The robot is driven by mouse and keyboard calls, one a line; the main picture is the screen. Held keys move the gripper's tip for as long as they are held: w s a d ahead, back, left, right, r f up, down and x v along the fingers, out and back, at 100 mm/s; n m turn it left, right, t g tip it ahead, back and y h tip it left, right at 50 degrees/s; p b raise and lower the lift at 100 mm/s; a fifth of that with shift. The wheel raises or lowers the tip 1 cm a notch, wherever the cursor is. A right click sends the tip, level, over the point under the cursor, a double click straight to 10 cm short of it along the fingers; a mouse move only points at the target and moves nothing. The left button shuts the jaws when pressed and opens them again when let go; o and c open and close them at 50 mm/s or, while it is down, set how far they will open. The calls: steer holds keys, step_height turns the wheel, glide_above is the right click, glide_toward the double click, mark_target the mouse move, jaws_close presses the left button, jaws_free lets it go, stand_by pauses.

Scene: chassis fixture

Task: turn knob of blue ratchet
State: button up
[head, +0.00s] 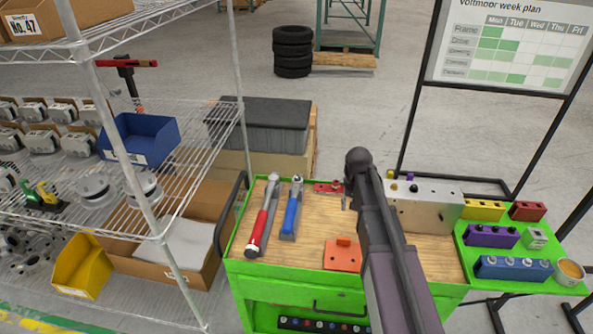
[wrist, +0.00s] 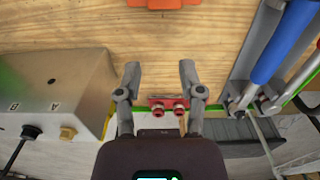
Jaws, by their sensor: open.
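The blue ratchet (head: 291,208) lies on the wooden top of the green cart, its metal head pointing to the back. Its blue handle also shows in the wrist view (wrist: 281,42), at the upper right. The knob cannot be made out clearly. My gripper (wrist: 160,75) is open and empty in the wrist view, with bare wood between its fingertips. The ratchet lies to the right of both fingers there, apart from them. In the head view my arm stands right of the ratchet and hides most of the gripper.
A red ratchet (head: 264,214) lies left of the blue one. A red block with two fittings (wrist: 168,103) is at the cart's back edge, near my fingers. An orange block (head: 342,257) lies in front. A metal box (head: 430,203) stands to the right.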

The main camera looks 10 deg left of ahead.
steer(key=w+a+r+p, duration=0.35)
steer(key=w+a, duration=0.75)
steer(key=w, duration=0.5)
step_height(320, 180, up, 2)
steer(key=p, duration=0.1)
glide_above(297, 177)
steer(key=w, duration=0.1)
steer(key=shift+w, duration=0.1)
steer(key=shift+f, duration=0.15)
step_height(297, 177, down, 14)
steer(key=b, duration=1.3)
steer(key=shift+r, duration=0.25)
jaws_close()
